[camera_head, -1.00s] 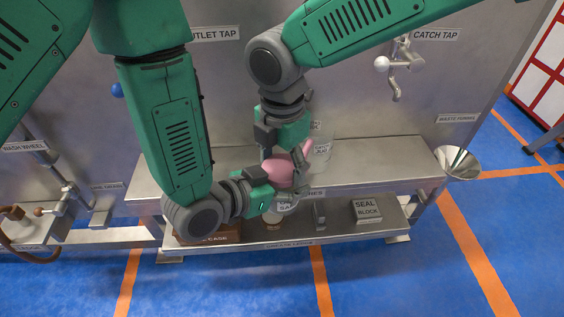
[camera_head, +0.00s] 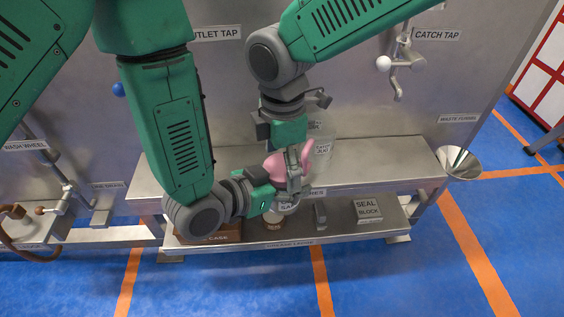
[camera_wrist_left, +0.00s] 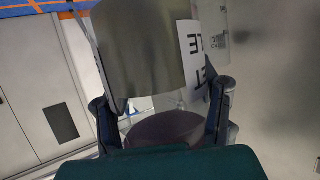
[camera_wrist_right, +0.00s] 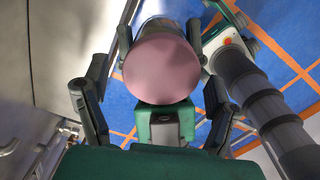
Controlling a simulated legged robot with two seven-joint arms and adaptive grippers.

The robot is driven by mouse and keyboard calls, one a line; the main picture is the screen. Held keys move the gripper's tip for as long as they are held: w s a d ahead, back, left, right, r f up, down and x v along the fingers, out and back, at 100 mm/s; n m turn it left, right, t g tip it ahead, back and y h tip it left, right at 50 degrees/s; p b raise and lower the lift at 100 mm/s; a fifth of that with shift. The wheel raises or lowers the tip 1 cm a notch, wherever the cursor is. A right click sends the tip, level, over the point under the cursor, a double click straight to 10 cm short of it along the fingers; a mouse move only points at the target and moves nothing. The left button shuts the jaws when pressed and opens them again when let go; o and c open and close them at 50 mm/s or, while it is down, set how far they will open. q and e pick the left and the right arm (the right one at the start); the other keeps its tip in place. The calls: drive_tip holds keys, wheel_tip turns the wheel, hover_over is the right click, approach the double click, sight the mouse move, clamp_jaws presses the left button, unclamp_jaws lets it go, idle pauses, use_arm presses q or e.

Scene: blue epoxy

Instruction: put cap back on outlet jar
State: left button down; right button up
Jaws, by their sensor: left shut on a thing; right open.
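My left gripper (camera_head: 292,172) is shut on a cylindrical vessel above the bench shelf. In the left wrist view this translucent grey-olive vessel (camera_wrist_left: 140,50) carries a partly readable label ending in "LET", seen upside down, so it appears to be the outlet jar. A pink rounded part (camera_head: 274,163) shows at the left gripper. In the right wrist view it is a round pink face (camera_wrist_right: 162,68) on the held vessel; I cannot tell whether it is the cap or contents. My right gripper (camera_wrist_right: 156,88) is open just above it, fingers spread either side.
A clear labelled jug (camera_head: 322,150) stands close behind the grippers on the upper shelf (camera_head: 385,160). The lower shelf holds a seal block (camera_head: 367,208), a brown case (camera_head: 222,234) and a small jar (camera_head: 273,220). A waste funnel (camera_head: 458,163) is at right. The upper shelf's right half is clear.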

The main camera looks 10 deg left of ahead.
wheel_tip(320, 180, up, 4)
drive_tip(key=shift+r, duration=0.1)
wheel_tip(320, 180, up, 3)
drive_tip(key=n, duration=0.4)
drive_tip(key=shift+s+a+f, duration=0.1)
drive_tip(key=shift+s+f, duration=0.05)
drive_tip(key=shift+f, duration=0.05)
drive_tip(key=shift+w+d+r+n, duration=0.2)
drive_tip(key=shift+r+n, duration=0.25)
drive_tip(key=shift+n, duration=0.35)
drive_tip(key=shift+f, duration=4.05)
